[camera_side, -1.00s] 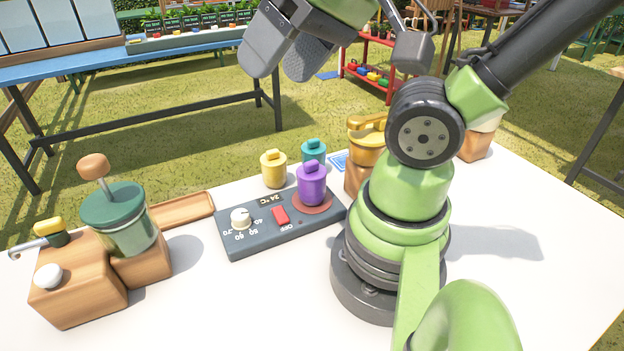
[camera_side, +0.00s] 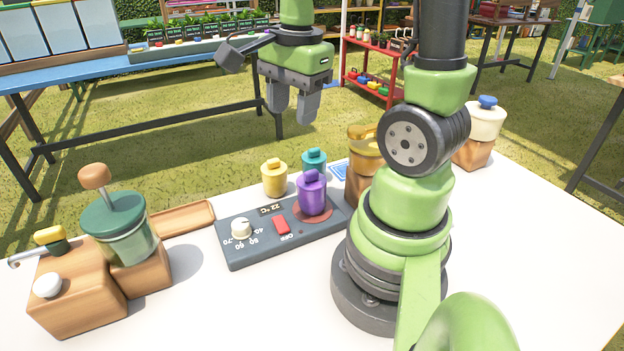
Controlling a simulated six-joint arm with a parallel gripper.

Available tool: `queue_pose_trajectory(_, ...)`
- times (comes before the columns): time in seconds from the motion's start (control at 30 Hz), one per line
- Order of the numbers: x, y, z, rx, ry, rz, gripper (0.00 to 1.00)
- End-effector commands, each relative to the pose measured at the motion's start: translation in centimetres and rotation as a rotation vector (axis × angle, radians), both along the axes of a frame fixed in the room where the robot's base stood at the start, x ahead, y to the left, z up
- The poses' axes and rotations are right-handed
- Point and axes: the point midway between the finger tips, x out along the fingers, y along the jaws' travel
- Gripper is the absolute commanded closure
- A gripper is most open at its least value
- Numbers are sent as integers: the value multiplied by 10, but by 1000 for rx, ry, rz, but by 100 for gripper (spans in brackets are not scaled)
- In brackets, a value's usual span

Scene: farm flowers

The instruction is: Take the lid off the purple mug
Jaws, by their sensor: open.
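The purple mug (camera_side: 312,199) stands upright on the reddish round plate at the right end of the grey heater. Its purple lid (camera_side: 312,177), with a small knob, sits on top. My gripper (camera_side: 290,112) points downward in the air above and slightly left of the mug, in the picture. Its two grey fingers are open and empty, apart from everything. The far side of the mug is hidden.
A yellow mug (camera_side: 274,181) and a teal mug (camera_side: 314,161) stand close behind the purple one. The grey heater (camera_side: 245,250) has a dial and red switch. An amber pot (camera_side: 367,150) stands near my base. A wooden tray (camera_side: 183,218) and green-lidded jar (camera_side: 122,230) are left.

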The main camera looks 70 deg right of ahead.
Motion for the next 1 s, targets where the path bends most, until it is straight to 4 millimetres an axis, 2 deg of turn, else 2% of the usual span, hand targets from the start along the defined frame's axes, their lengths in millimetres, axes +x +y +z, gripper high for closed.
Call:
queue_pose_trajectory(0.03, -3, -10, -11, 18, 47, -110, 53)
queue_pose_trajectory(0.1, -5, -18, -20, 33, 86, -229, 53)
queue_pose_trajectory(0.23, -9, -26, -30, 44, 124, -336, 53)
queue_pose_trajectory(0.5, -11, -25, -65, 46, 132, -348, 53)
queue_pose_trajectory(0.77, -12, -24, -82, 45, 128, -347, 53)
queue_pose_trajectory(1.0, -19, -22, -114, 47, 131, -347, 53)
